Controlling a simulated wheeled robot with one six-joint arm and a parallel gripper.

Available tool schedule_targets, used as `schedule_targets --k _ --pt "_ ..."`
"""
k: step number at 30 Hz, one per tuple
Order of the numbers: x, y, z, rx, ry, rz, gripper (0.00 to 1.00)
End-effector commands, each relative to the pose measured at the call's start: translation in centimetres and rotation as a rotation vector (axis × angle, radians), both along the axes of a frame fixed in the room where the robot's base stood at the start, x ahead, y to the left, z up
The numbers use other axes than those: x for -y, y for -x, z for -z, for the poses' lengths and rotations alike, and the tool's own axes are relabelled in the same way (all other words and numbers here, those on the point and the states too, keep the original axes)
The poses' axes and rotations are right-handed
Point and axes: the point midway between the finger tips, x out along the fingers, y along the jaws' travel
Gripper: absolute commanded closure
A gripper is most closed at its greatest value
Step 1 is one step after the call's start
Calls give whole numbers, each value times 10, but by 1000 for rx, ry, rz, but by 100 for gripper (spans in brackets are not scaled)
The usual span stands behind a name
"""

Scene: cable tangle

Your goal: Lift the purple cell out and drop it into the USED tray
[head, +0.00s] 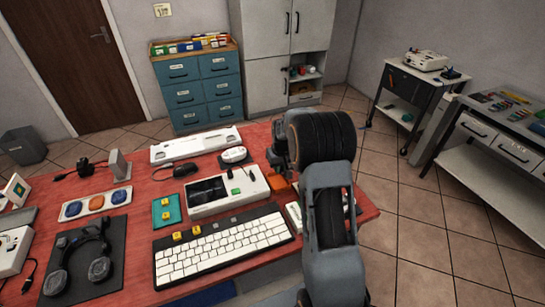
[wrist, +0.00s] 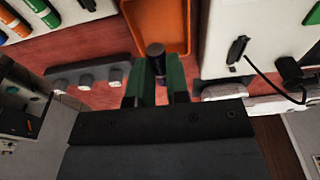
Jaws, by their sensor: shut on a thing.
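In the wrist view, my gripper (wrist: 156,82) is shut on a dark cylindrical cell (wrist: 156,58). Its visible end looks nearly black with a faint purple tint. The cell stands out between the green fingers, close to the near edge of an orange tray (wrist: 182,42). The tray also shows in the head view as a small orange patch (head: 279,183), partly hidden by my arm. No USED label can be read on it. In the head view the fingertips and the cell are hidden or too small to make out. The cell's height above the table is unclear.
In the wrist view, a pale holder (wrist: 72,8) with coloured cylinders lies at upper left. A grey bar with several knobs (wrist: 87,77) is left of my gripper. A white device (wrist: 285,18) with a black cable is at right. A keyboard (head: 222,247) lies on the red table.

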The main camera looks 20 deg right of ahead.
Motion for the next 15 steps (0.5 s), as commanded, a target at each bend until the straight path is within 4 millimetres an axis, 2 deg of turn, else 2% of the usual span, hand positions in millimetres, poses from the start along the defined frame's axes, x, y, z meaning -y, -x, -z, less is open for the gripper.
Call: schedule_targets --k 8,15 --pt "-4 -1 9 -1 0 -8 100" --pt "-4 0 26 -1 0 -7 100"
